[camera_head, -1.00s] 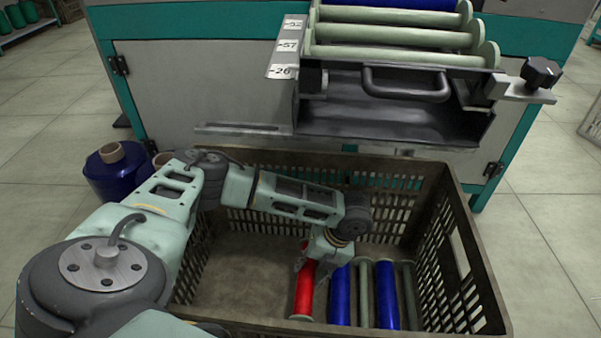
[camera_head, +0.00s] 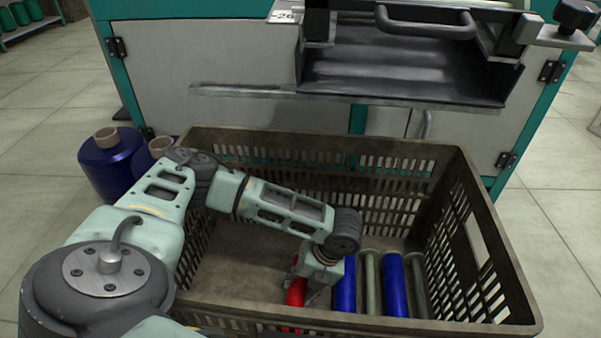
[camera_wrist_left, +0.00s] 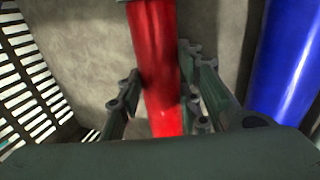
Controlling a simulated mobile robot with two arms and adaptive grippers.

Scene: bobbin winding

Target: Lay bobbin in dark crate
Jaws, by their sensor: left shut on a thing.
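The dark crate (camera_head: 400,158) is a brown slatted box in front of the machine. My left gripper (camera_head: 303,288) reaches down inside it and is shut on a red bobbin (camera_head: 294,294). In the left wrist view the red bobbin (camera_wrist_left: 157,60) runs lengthwise between the two fingers (camera_wrist_left: 160,100). The bobbin is low in the crate, left of the other bobbins; its near end is partly hidden by the crate's near wall. I cannot tell whether it touches the floor. My right gripper is not in view.
To the right of the red bobbin lie a blue bobbin (camera_head: 345,286), a pale green one (camera_head: 371,285), another blue one (camera_head: 395,285) and a green one (camera_head: 419,285). The crate floor (camera_head: 235,262) at the left is clear. Blue spools (camera_head: 108,165) stand outside, at the left.

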